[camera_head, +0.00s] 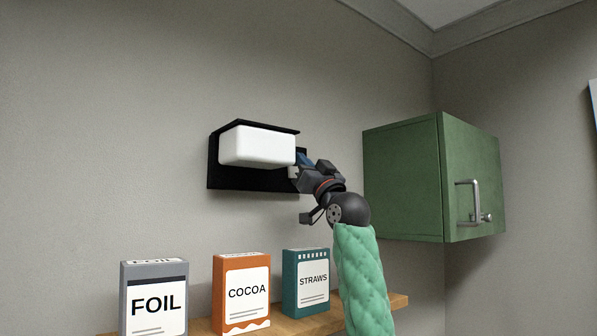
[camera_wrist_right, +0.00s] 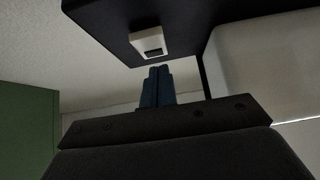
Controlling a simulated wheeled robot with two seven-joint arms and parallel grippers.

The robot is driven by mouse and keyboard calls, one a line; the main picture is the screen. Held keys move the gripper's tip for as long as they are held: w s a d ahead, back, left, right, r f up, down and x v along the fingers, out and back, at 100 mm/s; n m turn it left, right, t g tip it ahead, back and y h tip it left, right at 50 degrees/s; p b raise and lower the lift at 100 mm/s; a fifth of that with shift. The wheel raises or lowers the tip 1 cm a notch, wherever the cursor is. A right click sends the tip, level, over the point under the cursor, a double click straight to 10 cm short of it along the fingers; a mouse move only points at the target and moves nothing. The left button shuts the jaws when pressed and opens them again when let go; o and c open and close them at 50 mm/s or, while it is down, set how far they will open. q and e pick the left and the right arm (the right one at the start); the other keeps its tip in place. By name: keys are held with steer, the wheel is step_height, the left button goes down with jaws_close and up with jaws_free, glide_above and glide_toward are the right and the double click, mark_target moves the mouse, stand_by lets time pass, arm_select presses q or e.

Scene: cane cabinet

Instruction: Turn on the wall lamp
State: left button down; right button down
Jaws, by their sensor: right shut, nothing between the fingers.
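The wall lamp has a white block-shaped shade (camera_head: 258,146) on a black bracket (camera_head: 230,179) fixed to the grey wall. The shade shows no clear glow. A small white switch with a dark rocker (camera_wrist_right: 151,45) sits on the black plate in the right wrist view. In the head view a small pale part of the switch (camera_head: 293,172) shows at the lamp's right end. My right gripper (camera_head: 304,159) is shut and empty at that end. Its blue fingertips (camera_wrist_right: 158,72) are just below the switch in the wrist view; contact cannot be told. My left gripper is out of view.
A green cabinet (camera_head: 403,180) with a metal handle hangs right of my right arm. Below, a wooden shelf (camera_head: 345,316) bears a foil box (camera_head: 153,300), a cocoa box (camera_head: 241,292) and a straws box (camera_head: 306,282). The wall left of the lamp is clear.

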steer(key=s+d+r, duration=0.5)
steer(key=d+r, duration=0.1)
steer(key=d, duration=0.3)
steer(key=shift+s+p, duration=0.35)
steer(key=shift+s, duration=0.05)
